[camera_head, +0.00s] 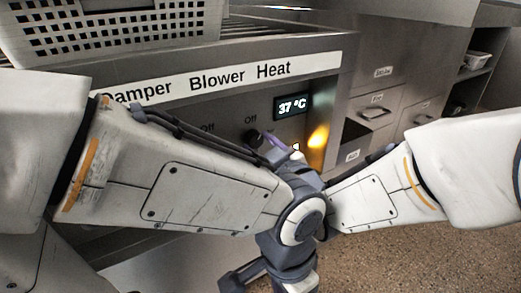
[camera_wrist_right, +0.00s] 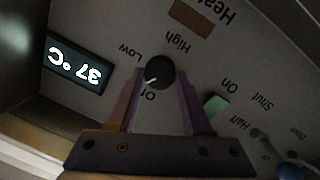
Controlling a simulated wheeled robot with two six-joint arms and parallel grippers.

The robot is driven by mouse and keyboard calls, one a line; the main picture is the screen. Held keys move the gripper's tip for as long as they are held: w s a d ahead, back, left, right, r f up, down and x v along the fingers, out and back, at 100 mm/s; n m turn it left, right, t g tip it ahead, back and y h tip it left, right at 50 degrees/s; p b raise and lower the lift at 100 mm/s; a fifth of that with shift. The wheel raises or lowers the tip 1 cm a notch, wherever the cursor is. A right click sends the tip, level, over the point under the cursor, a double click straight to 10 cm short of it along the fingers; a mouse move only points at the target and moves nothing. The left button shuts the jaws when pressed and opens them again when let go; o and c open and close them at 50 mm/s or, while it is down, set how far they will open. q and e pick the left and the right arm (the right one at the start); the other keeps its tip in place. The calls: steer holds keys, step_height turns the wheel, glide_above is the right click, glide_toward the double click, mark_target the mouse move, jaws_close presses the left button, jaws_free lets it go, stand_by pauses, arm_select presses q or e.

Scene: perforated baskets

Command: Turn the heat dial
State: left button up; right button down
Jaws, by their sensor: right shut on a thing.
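The heat dial (camera_wrist_right: 159,72) is a round black knob with a white mark. In the right wrist view its mark points to the lower left, near the Off label. The purple fingers of my right gripper (camera_wrist_right: 158,88) are shut on it, one on each side. In the head view the dial (camera_head: 252,137) sits on the grey panel, with the right gripper (camera_head: 272,148) at it, mostly hidden behind my left arm. My left gripper (camera_head: 268,280) hangs low at the bottom edge, partly cut off, away from the panel.
A display (camera_head: 292,107) reads 37 °C beside the dial. An orange lamp (camera_head: 318,137) glows at its right. In the wrist view a green switch (camera_wrist_right: 215,104) lies close to the right finger. A white perforated basket (camera_head: 110,40) stands above. My arms cross closely before the panel.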

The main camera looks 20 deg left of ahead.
steer(key=n, duration=0.1)
steer(key=n+b, duration=0.1)
steer(key=n, duration=0.2)
steer(key=shift+s+f+t+b, duration=0.1)
steer(key=shift+f+t+b, duration=0.15)
steer(key=shift+t+b, duration=0.1)
steer(key=shift+n+b, duration=0.35)
steer(key=shift+n, duration=0.55)
steer(key=shift+r, duration=0.1)
steer(key=shift+c, duration=1.7)
jaws_free()
